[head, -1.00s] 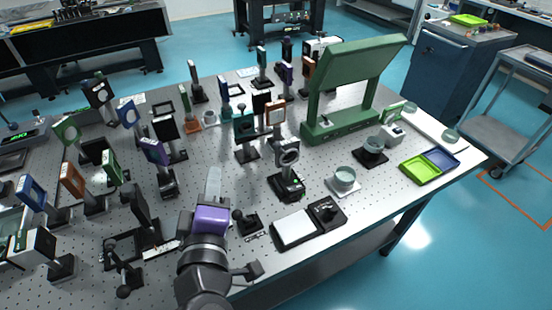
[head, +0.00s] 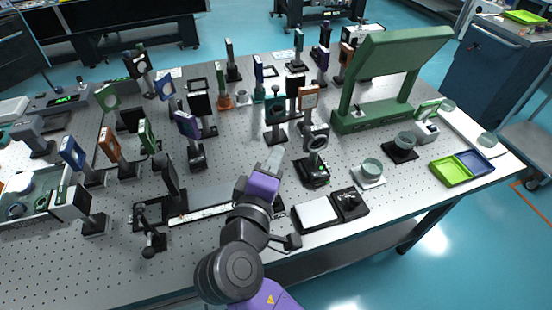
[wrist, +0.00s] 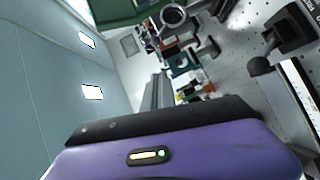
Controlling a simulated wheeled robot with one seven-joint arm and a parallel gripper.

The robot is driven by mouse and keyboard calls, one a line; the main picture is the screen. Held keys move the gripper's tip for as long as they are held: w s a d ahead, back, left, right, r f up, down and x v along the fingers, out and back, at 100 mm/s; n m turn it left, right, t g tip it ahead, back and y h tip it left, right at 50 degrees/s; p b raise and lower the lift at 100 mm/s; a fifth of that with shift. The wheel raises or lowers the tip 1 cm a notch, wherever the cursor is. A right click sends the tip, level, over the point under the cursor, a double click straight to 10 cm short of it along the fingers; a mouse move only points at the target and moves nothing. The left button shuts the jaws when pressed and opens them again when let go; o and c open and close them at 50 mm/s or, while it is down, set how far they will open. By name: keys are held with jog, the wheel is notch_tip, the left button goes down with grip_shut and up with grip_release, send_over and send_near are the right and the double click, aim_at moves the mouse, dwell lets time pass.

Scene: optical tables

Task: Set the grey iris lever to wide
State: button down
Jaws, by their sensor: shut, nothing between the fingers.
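A grey ring-shaped mount (head: 317,140) stands upright on a black base with a small green light, right of the table's middle. It looks like the grey iris, but its lever is too small to make out. A similar grey ring (wrist: 173,15) shows at the top of the wrist view. My gripper (head: 273,160) is shut and empty, above the table to the left of the mount and apart from it. Its narrow closed fingers (wrist: 158,92) point away in the wrist view, with nothing between them.
A teal-framed mount (head: 275,106) and an orange-framed mount (head: 308,98) stand behind. A large green stand (head: 390,75) rises at the right. Several framed optics crowd the left.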

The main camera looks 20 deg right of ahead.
aim_at(310, 134)
jog(key=w+d+f+p, duration=0.2)
jog(key=w+d, duration=0.4)
jog(key=d, duration=0.1)
jog(key=shift+d+r, duration=0.1)
jog(key=shift+d, duration=0.05)
dwell(0.3)
